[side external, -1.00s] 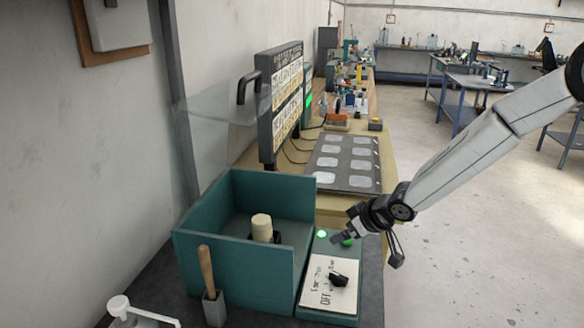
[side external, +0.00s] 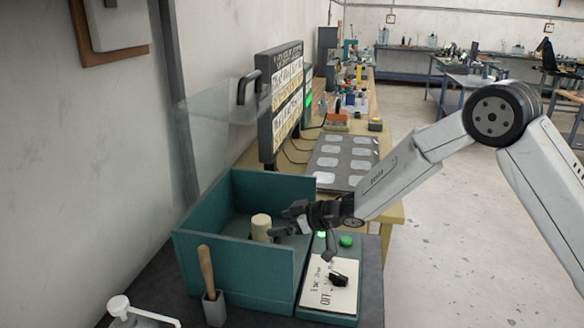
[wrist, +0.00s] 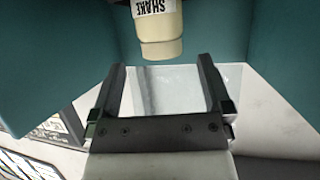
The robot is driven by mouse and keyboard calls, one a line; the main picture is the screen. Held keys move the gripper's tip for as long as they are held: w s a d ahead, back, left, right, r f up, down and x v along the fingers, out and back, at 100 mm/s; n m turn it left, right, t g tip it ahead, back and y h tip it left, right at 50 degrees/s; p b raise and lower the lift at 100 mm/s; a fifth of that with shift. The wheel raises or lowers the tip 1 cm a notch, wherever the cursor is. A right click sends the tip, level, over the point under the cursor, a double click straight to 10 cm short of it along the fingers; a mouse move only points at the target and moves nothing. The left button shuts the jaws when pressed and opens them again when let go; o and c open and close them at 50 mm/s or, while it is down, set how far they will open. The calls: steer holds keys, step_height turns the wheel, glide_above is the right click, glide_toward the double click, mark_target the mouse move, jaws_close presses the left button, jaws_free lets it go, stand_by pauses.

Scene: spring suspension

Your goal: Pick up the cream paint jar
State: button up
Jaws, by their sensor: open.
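The cream paint jar (side external: 261,226) stands upright inside the teal open box (side external: 235,270), with its lower part hidden by the front wall. In the wrist view the jar (wrist: 160,38) is at the top middle, with a white label reading "SHAKE". My gripper (side external: 284,222) reaches over the box's right wall, just to the right of the jar. In the wrist view my gripper (wrist: 160,85) shows two dark fingers spread apart with nothing between them. The jar is beyond the fingertips and roughly centred between them.
A control panel with an OFF knob (side external: 338,279) and a green button (side external: 346,241) adjoins the box's right side. A wooden-handled brush (side external: 207,270) stands in front. A clear shield (side external: 220,125) and a sign board (side external: 281,100) rise behind. The box walls surround the jar.

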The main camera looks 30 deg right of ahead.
mark_target(261, 227)
steer(key=shift+x, duration=0.8)
steer(key=shift+w+a, duration=0.1)
steer(key=shift+x, duration=2.45)
steer(key=shift+f, duration=0.1)
